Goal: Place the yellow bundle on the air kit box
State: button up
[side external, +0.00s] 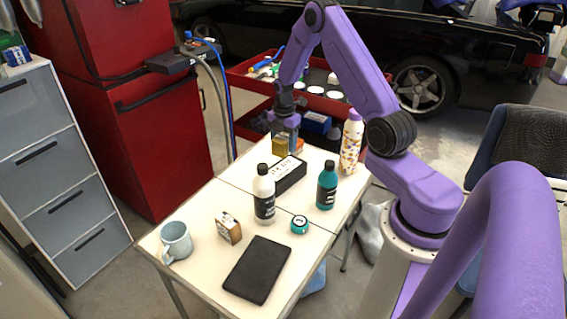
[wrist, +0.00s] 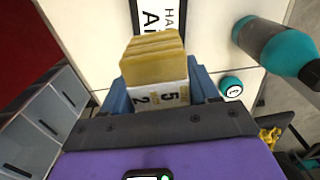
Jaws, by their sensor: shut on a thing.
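The yellow bundle (wrist: 153,62) is a stack of yellow pieces with a white numbered band, held between the two blue fingers of my gripper (wrist: 160,92). In the side view the yellow bundle (side external: 280,146) hangs below my gripper (side external: 286,128), near the far end of the table. The air kit box (side external: 289,174) is black with a white label on top and lies on the table, nearer the camera than the bundle.
A white bottle (side external: 264,194), a teal bottle (side external: 327,186) and a patterned bottle (side external: 351,142) stand around the box. A teal tin (side external: 299,224), a black tablet-like slab (side external: 257,269), a small box (side external: 228,227) and a mug (side external: 176,241) occupy the near table.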

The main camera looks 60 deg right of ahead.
jog(key=shift+f, duration=3.6)
jog(key=shift+f, duration=0.1)
jog(key=o, duration=1.1)
